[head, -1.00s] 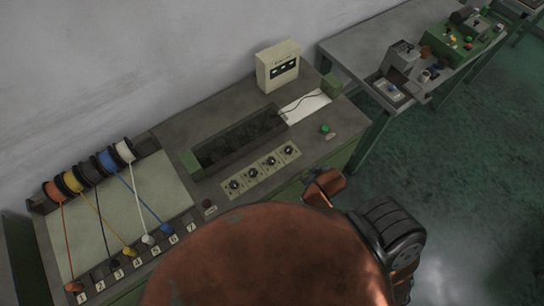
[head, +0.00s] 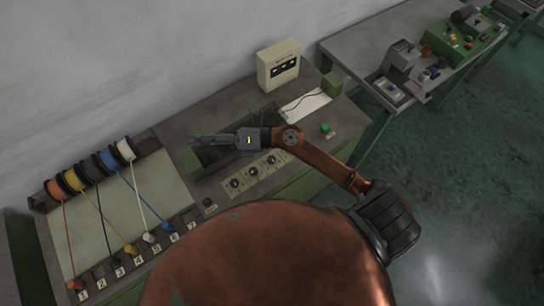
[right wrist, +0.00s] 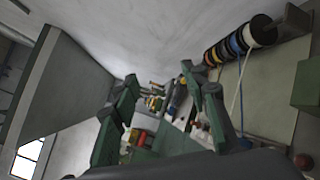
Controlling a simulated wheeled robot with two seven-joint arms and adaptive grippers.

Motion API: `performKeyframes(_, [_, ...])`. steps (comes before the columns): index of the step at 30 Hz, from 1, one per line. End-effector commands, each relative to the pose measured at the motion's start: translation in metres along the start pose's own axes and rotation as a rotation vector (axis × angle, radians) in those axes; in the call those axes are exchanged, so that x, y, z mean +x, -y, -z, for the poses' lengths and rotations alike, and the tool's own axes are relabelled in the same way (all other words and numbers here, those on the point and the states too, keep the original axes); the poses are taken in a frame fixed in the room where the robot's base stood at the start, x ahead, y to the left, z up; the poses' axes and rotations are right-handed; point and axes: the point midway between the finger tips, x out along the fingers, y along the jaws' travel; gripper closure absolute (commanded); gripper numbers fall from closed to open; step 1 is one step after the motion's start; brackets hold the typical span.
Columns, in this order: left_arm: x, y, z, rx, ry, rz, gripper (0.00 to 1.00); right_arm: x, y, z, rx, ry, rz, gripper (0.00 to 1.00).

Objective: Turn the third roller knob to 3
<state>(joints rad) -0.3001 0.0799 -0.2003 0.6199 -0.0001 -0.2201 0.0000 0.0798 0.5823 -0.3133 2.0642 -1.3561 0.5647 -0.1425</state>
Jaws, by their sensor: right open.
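A row of dark roller knobs on pale plates runs along the front of the bench top in the head view. The first knob (head: 235,183), second knob (head: 253,171) and third knob (head: 271,159) show, counted from the left. The far right end of the row is covered by my right arm. Their settings are too small to read. My right gripper (head: 192,140) is open and empty, pointing left above the dark trough behind the knobs. In the right wrist view its two fingers (right wrist: 160,75) stand apart with nothing between them. My left gripper is not in view.
A wire board (head: 130,205) with coloured spools stands at the left. A cream box (head: 278,64) with a dark display stands at the back. A green button (head: 325,127) is right of the knobs. Another bench (head: 350,50) stands at the upper right.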

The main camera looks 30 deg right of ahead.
Motion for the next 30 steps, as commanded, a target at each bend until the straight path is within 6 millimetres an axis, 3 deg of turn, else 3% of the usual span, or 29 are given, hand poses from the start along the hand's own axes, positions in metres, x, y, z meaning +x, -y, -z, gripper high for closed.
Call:
performKeyframes(3, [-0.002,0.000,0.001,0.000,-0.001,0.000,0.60,-0.002,0.043,0.065,-0.246,-0.364,0.125,0.59])
performKeyframes(6, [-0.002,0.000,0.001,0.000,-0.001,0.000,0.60,-0.035,0.104,0.100,-0.404,-0.664,0.281,0.59])
performKeyframes(9, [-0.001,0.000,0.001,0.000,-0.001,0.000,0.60,-0.086,0.161,0.107,-0.507,-0.927,0.461,0.59])
performKeyframes(12, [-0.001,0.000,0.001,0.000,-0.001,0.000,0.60,-0.141,0.202,0.094,-0.555,-1.133,0.636,0.59])
performKeyframes(15, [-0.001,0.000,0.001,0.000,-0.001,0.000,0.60,-0.184,0.223,0.076,-0.567,-1.272,0.776,0.59])
performKeyframes(19, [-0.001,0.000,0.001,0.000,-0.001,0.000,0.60,-0.217,0.234,0.060,-0.561,-1.367,0.882,0.59])
performKeyframes(23, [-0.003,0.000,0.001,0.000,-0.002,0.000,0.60,-0.226,0.242,0.061,-0.554,-1.394,0.910,0.59])
performKeyframes(30, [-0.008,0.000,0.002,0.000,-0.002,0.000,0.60,-0.228,0.270,0.084,-0.550,-1.393,0.906,0.59])
